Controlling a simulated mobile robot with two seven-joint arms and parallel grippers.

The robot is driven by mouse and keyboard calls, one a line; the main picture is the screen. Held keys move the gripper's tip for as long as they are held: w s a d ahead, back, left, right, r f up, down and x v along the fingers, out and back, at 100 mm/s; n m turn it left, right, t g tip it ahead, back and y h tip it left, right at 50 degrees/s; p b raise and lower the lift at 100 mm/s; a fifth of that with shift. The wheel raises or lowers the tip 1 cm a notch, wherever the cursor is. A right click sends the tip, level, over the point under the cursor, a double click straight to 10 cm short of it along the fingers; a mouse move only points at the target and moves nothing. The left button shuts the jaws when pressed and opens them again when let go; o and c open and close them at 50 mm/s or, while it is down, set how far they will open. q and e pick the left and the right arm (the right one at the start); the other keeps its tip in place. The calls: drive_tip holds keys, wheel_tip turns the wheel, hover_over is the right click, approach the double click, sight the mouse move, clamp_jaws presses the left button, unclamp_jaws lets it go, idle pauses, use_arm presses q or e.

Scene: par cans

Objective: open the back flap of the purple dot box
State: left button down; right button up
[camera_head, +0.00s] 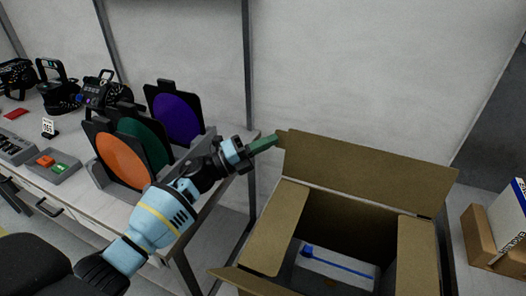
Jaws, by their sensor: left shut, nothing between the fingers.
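The cardboard box (289,228) stands at the lower middle with its top open. Its back flap (365,172) is raised and stands up along the far edge. The left flap, right flap (415,255) and part of a front flap also show around the opening. No purple dot shows on the box faces in view. My left gripper (265,143) has green fingers that are shut and empty. Its tips are at the upper left corner of the back flap; I cannot tell whether they touch it. My right gripper is not in view.
Inside the box lies a blue-handled item (335,260). On the left, a table (75,180) carries orange, green and purple (178,117) disc frames, lamps and a control box. A brown box and a white box (508,225) stand at the right. A wall is behind.

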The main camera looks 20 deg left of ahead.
use_arm(q)
drive_tip(key=shift+w+r+y, duration=0.2)
drive_tip(key=shift+w+y, duration=0.2)
drive_tip(key=shift+w+f+n+y, duration=0.15)
drive_tip(key=shift+w+n, duration=0.2)
drive_tip(key=shift+w, duration=0.2)
drive_tip(key=shift+w+f+n+y, duration=0.1)
drive_tip(key=shift+w+n+y, duration=0.05)
drive_tip(key=shift+w+n, duration=0.3)
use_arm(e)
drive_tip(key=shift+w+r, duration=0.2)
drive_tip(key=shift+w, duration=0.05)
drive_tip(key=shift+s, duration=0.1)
use_arm(q)
drive_tip(key=shift+w, duration=0.1)
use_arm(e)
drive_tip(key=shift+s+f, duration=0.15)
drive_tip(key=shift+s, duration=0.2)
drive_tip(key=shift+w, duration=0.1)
